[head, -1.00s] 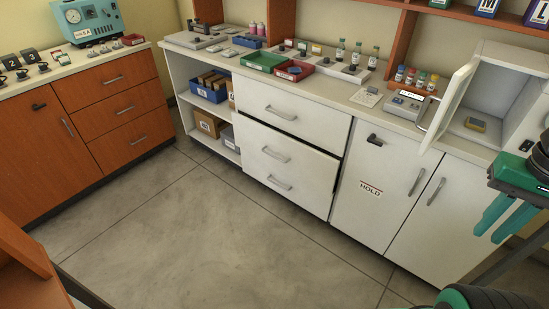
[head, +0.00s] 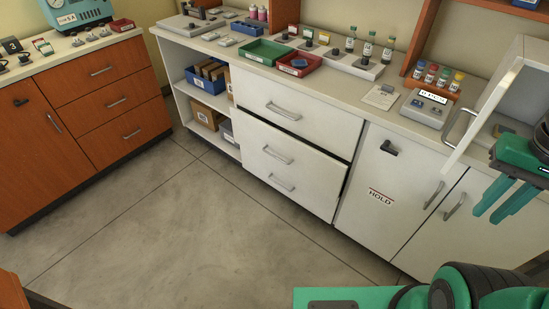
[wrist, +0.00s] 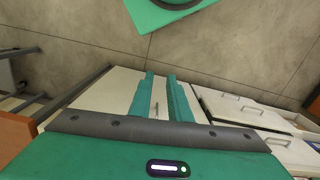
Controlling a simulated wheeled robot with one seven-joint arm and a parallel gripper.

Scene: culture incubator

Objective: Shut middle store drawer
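The white store unit holds a stack of drawers. The middle store drawer (head: 290,160) stands out a little from the unit, with a dark gap along its top edge below the top drawer (head: 290,112). Its grey bar handle (head: 277,155) faces the room. My gripper (head: 494,214) is at the right of the head view, in front of the cupboard doors and well apart from the drawer. Its two teal fingers are apart with nothing between them, also in the wrist view (wrist: 159,78). White drawer fronts show right of the fingers there.
A white cupboard door marked HOLD (head: 378,190) is right of the drawers. An open white incubator door (head: 487,112) juts over the counter near my arm. Open shelves with a blue bin (head: 206,97) are left. The floor (head: 180,235) before the drawers is clear.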

